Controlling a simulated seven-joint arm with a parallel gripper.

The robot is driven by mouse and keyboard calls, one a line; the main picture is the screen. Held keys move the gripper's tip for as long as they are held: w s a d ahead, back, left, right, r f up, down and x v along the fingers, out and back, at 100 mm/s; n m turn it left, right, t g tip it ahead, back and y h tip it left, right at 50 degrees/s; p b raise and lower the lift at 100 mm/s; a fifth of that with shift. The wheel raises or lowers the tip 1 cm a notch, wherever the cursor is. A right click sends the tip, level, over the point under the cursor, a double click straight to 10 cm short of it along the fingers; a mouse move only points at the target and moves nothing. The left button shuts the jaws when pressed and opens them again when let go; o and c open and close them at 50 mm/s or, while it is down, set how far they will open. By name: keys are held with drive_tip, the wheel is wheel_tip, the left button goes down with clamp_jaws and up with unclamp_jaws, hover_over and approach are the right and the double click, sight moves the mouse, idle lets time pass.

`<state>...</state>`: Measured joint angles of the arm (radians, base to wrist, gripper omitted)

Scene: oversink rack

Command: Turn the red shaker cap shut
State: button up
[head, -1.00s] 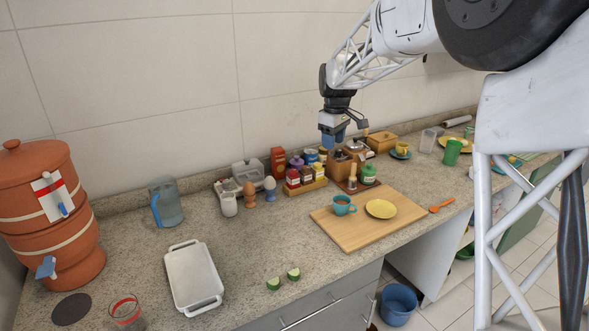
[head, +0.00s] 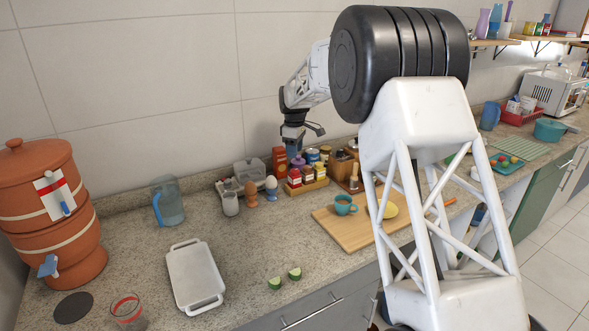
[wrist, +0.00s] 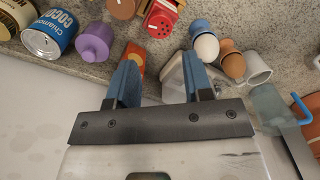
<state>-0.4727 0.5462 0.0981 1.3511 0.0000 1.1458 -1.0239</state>
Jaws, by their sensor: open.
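Two small shakers with red caps, one on the left (head: 294,178) and one on the right (head: 308,174), stand side by side in a wooden rack (head: 309,188) by the wall. In the wrist view a red cap with dark holes (wrist: 160,20) shows at the top, beyond my gripper's fingers. I cannot tell from these views how far the cap is turned. My gripper (wrist: 162,72) is open and empty, with its blue fingers apart. In the head view it (head: 296,149) hangs above and behind the rack, apart from the shakers.
A red box (head: 279,160), a purple jar (wrist: 95,42) and a blue-and-white can (wrist: 50,33) stand close around the rack. Two egg cups with eggs (head: 271,187) stand to its left. A cutting board (head: 350,230) lies to its right. The front counter is mostly clear.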

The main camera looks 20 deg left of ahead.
sight(294, 170)
drive_tip(key=shift+f, duration=0.15)
drive_tip(key=shift+f, duration=3.8)
drive_tip(key=c, duration=0.7)
drive_tip(key=shift+o, duration=0.2)
